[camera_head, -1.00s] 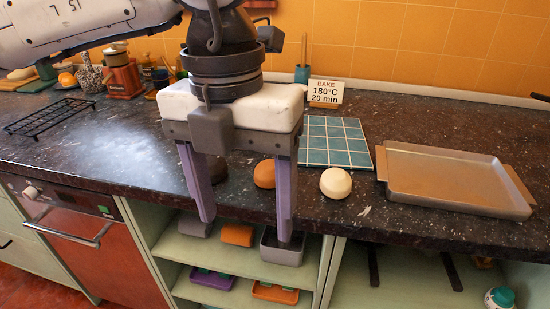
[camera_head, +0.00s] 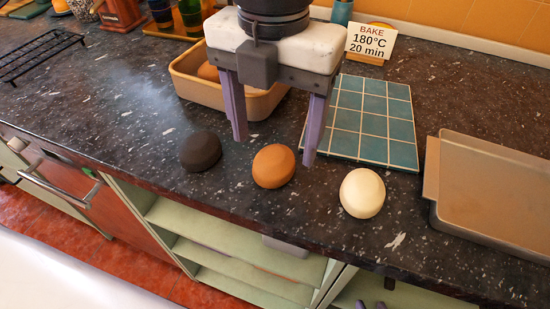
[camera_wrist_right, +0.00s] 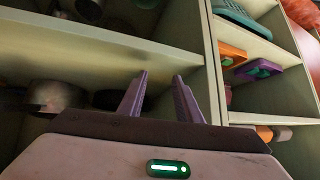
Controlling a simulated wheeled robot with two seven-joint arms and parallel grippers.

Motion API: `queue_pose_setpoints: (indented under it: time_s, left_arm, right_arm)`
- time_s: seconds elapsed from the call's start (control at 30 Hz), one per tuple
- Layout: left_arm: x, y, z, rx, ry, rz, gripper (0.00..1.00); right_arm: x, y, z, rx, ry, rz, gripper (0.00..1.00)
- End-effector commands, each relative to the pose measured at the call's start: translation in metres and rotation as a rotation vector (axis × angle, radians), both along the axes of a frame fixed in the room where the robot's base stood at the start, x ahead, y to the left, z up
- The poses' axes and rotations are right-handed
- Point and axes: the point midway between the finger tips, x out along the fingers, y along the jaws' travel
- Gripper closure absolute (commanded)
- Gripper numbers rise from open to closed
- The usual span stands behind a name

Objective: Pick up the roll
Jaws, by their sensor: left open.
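Three rounded rolls sit in a row on the dark counter in the head view: a near-black one (camera_head: 201,151), a brown-orange one (camera_head: 274,166) and a cream one (camera_head: 362,193). Another brownish roll (camera_head: 208,72) lies in a tan tray (camera_head: 190,92) behind, partly hidden by my gripper. My left gripper (camera_head: 275,148) is open and empty, fingers pointing down. In the picture its fingertips are just above and either side of the brown-orange roll; I cannot tell their exact height. My right gripper (camera_wrist_right: 160,75) is open and empty, low in front of the shelves.
A blue-tiled board (camera_head: 372,115) lies behind the rolls. A "BAKE 180°C 20 min" card (camera_head: 370,42) stands at the back. A black rack (camera_head: 38,58) is at the left. Open shelves (camera_head: 235,245) are below.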

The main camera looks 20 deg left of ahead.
Motion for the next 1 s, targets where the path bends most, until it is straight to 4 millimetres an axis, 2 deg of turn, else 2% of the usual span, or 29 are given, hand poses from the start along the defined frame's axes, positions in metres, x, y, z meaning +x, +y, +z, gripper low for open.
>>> queue_pose_setpoints:
  time_s: [0.4,0.67,0.77,0.93,1.0]
  left_arm:
    - [0.004,0.003,-0.05,0.0,0.001,0.0,0.3]
    - [0.004,0.002,-0.054,0.0,0.001,0.0,0.3]
    - [0.004,0.002,-0.053,0.0,0.001,0.0,0.43]
    - [0.004,0.002,-0.053,0.0,0.0,0.0,0.72]
    - [0.004,0.002,-0.053,0.0,0.0,0.0,0.74]
  right_arm:
    - [0.002,0.0,0.004,0.0,-0.005,0.0,0.69]
    - [0.005,0.0,0.005,0.0,-0.01,0.001,0.69]
    - [0.005,0.0,0.005,-0.001,-0.011,0.0,0.69]
    - [0.005,0.0,0.005,-0.001,-0.01,0.0,0.69]
    - [0.005,0.0,0.005,-0.001,-0.01,0.0,0.69]
